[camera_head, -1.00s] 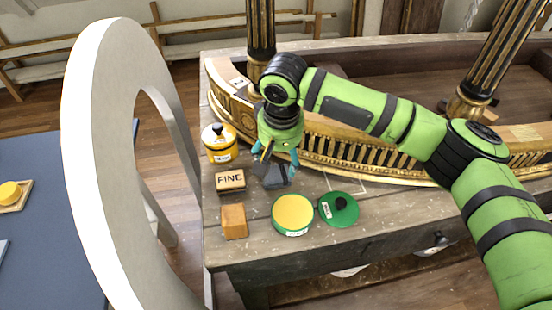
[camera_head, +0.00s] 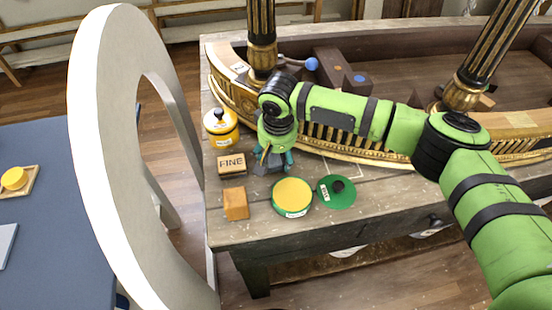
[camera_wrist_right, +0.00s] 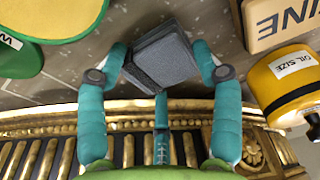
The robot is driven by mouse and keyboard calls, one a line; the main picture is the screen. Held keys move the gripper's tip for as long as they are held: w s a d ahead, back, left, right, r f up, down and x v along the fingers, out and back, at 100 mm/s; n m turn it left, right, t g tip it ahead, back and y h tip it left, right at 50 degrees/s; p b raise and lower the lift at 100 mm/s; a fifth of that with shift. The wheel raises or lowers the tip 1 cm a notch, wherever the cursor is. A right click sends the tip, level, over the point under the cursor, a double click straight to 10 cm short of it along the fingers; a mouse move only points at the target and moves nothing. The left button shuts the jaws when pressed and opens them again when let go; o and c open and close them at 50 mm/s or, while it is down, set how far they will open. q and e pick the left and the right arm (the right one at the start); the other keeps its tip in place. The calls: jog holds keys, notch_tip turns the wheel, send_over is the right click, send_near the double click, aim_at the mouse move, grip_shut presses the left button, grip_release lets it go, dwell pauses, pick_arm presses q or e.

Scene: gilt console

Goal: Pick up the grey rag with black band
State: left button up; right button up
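The grey rag with black band (camera_head: 260,170) lies on the grey wooden tabletop, mostly hidden by my right gripper (camera_head: 275,161) in the head view. In the right wrist view the rag (camera_wrist_right: 160,62) shows as a folded grey pad with a dark band across it. There my right gripper's teal fingers (camera_wrist_right: 161,52) stand spread on both sides of it, their tips close to its edges. I see no clear grip, and whether the tips touch it is hard to tell. My left gripper is not in view.
Close by stand a FINE block (camera_head: 232,165), a yellow jar (camera_head: 220,128), an orange block (camera_head: 235,204), a yellow-topped green tin (camera_head: 293,196) and a green lid with black knob (camera_head: 336,193). The gilt console's curved rail (camera_head: 335,146) runs just behind the gripper.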

aim_at(276, 158)
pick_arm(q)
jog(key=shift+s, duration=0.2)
pick_arm(e)
jog(key=shift+r, duration=0.15)
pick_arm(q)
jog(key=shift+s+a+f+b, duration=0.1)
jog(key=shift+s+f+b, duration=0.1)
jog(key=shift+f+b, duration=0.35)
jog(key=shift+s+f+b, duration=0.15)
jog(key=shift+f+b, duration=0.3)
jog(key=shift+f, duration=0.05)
pick_arm(e)
notch_tip(276, 158, up, 10)
jog(key=shift+f, duration=0.15)
